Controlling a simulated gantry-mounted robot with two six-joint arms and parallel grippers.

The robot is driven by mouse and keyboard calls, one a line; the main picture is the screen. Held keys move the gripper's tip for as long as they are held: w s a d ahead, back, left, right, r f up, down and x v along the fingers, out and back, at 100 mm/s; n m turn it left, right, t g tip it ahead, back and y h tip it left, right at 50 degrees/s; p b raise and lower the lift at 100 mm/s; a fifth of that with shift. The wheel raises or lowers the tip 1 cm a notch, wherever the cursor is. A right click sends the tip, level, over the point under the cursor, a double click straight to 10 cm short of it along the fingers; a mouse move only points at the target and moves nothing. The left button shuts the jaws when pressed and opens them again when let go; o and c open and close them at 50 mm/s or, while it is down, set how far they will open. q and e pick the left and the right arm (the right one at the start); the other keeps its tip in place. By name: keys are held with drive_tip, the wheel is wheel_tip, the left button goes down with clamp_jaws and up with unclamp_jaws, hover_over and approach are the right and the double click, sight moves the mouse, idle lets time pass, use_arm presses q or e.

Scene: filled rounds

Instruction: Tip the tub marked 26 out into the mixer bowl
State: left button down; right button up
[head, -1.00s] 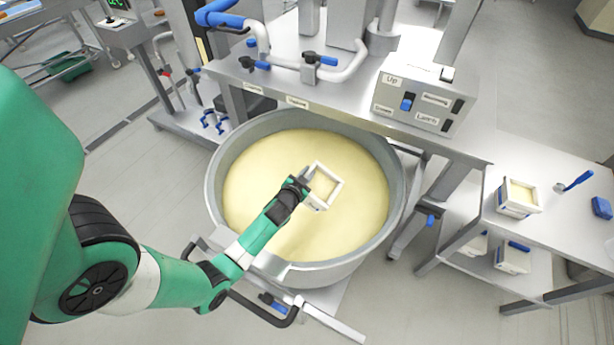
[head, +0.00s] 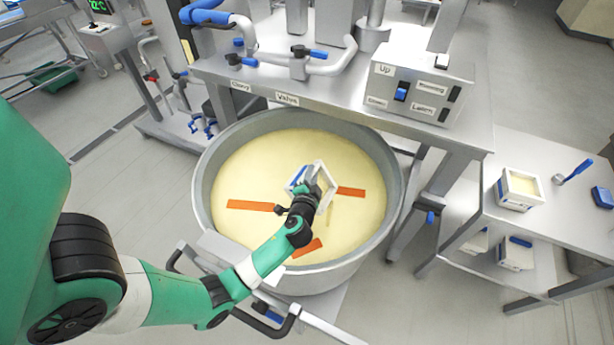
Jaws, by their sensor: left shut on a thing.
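The mixer bowl (head: 203,172) is a large grey metal bowl filled with pale yellow material. My left gripper (head: 312,186) is shut on a white square tub (head: 325,180) with a blue patch, held over the middle of the bowl. The tub is tipped well over on its side, its opening facing right. A faint pale streak shows below its rim; I cannot tell whether material is pouring. The gripper and wrist hide part of the tub, and no number on it is readable. My right gripper is not in view.
Orange strips (head: 253,206) show across the bowl's contents. A control box (head: 420,90) and blue-handled pipes (head: 318,65) stand on the metal bench behind. Another filled white tub (head: 519,190), a blue scoop (head: 575,171) and a blue block (head: 602,197) are on the right table.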

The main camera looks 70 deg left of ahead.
use_arm(q)
drive_tip(key=shift+w+d+f+m+y+b, duration=0.25)
drive_tip(key=shift+w+d+m+y+b, duration=0.45)
drive_tip(key=shift+w+d+m+b, duration=0.75)
drive_tip(key=shift+w+r+m+y+b, duration=0.15)
drive_tip(key=shift+m+y+b, duration=0.2)
drive_tip(key=shift+b, duration=0.45)
drive_tip(key=shift+w, duration=0.1)
idle(4.0)
